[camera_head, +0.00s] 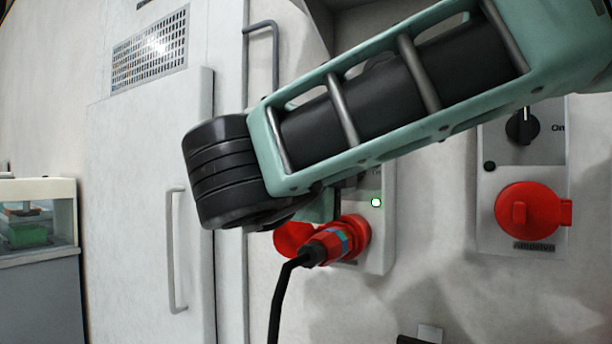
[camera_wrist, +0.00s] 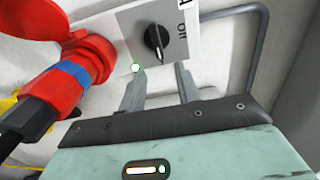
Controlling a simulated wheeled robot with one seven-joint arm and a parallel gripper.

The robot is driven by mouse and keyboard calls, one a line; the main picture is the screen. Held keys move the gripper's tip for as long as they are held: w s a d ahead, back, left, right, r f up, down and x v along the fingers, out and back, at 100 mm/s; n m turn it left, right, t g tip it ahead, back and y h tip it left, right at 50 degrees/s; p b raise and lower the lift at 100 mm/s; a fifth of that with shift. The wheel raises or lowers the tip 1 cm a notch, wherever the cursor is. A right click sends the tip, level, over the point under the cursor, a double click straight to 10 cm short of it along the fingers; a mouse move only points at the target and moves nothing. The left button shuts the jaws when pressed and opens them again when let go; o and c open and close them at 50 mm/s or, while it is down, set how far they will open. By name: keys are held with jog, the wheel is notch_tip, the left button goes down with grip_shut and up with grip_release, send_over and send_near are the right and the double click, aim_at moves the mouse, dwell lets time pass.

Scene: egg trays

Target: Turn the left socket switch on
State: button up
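The left socket (camera_head: 378,248) is a pale wall box partly hidden behind my arm in the head view. A small white light with a green rim (camera_head: 376,202) is on the box. A red plug (camera_head: 335,243) with a black cable sits in the socket. My gripper (camera_wrist: 159,69) is open and empty, its two fingers just below the knob, apart from each other. The head view hides the fingers.
The right socket (camera_head: 484,215) has its own black switch (camera_head: 522,127) and a closed red cap (camera_head: 530,212). A red lid and plug (camera_wrist: 80,75) are close to my gripper's left. A grey bar handle (camera_wrist: 262,60) is on the right. A white door stands left of the sockets.

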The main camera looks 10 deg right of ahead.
jog(key=v, duration=1.1)
jog(key=shift+b, duration=0.35)
jog(key=shift+a, duration=0.1)
